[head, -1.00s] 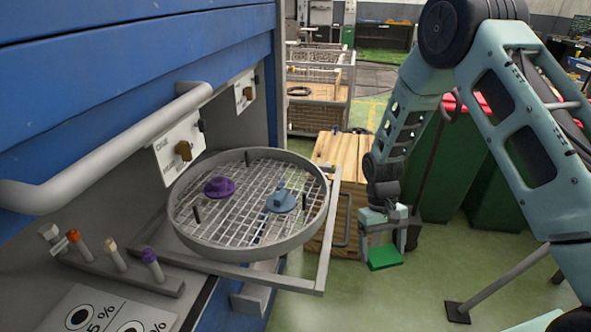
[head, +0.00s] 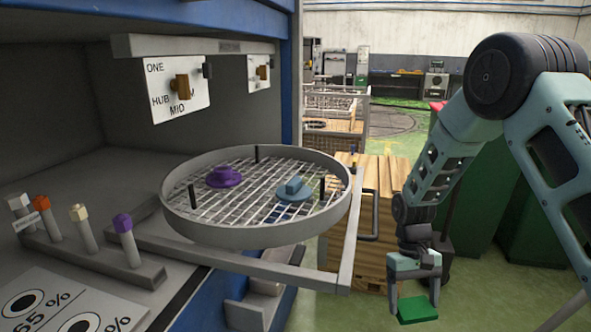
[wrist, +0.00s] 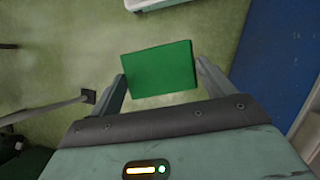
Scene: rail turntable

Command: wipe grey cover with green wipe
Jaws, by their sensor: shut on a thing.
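The green wipe (head: 418,310) is a flat rectangular block between the fingers of my gripper (head: 415,294). In the wrist view the wipe (wrist: 160,69) spans the gap between both fingertips, above the green floor. My gripper is shut on it, to the right of and apart from the round turntable (head: 250,232). No plain grey cover can be told for sure; the blue-grey disc is the nearest in colour.
A grey rail frame (head: 352,235) juts out around the turntable. A wooden crate (head: 375,215) stands behind my gripper. Several colour-topped pegs (head: 125,240) stand in a rack at left. Small upright pins (head: 322,187) rise from the grid. Open floor lies below my gripper.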

